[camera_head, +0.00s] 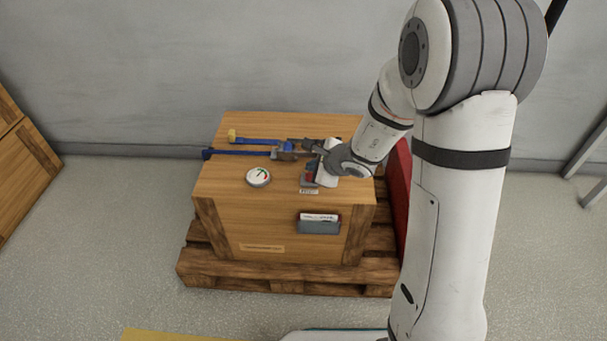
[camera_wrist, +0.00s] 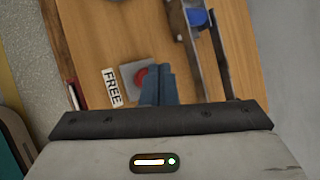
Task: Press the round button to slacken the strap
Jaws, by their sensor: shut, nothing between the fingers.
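The round red button (camera_wrist: 141,77) sits on a small grey plate (camera_wrist: 128,72) on top of the wooden crate, beside a label reading FREE (camera_wrist: 112,88). My gripper (camera_wrist: 158,80) is shut and empty, its blue-grey fingers beside the button and partly covering its right edge in the wrist view. I cannot tell whether the fingers touch it. In the head view the red button (camera_head: 309,177) shows small, left of my gripper (camera_head: 314,167). The blue strap (camera_head: 240,153) and its metal ratchet parts (camera_head: 287,150) lie across the crate top, behind the button.
A round white dial gauge (camera_head: 258,176) lies on the crate top (camera_head: 225,185), left of the button. The crate stands on a wooden pallet (camera_head: 290,274). A grey holder with papers (camera_head: 319,224) is on its front. A red object (camera_head: 400,190) stands right of the crate.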

